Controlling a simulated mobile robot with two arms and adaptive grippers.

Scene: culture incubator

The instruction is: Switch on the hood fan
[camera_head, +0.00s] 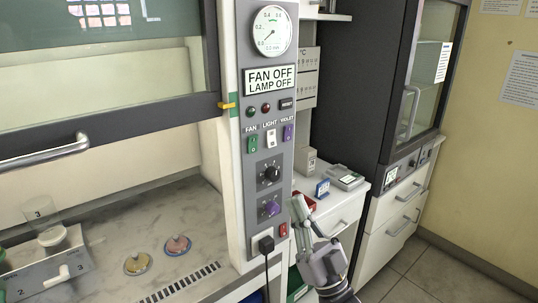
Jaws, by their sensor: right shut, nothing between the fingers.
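The hood's control panel (262,185) is upright in the middle of the head view. Its display (270,79) reads "FAN OFF" and "LAMP OFF". The green fan switch (252,145) sits under the label FAN, left of the white light switch (270,138) and the purple violet switch (288,132). My right gripper (301,207) is shut and empty, low at the right edge of the panel, below and to the right of the fan switch and apart from it. My left gripper is not in view.
The hood sash with its handle (45,151) is at left, above a worktop with two dishes (178,245). A plug with a cord (265,245) is low on the panel. A white counter (342,215) and a dark cabinet (365,80) stand to the right.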

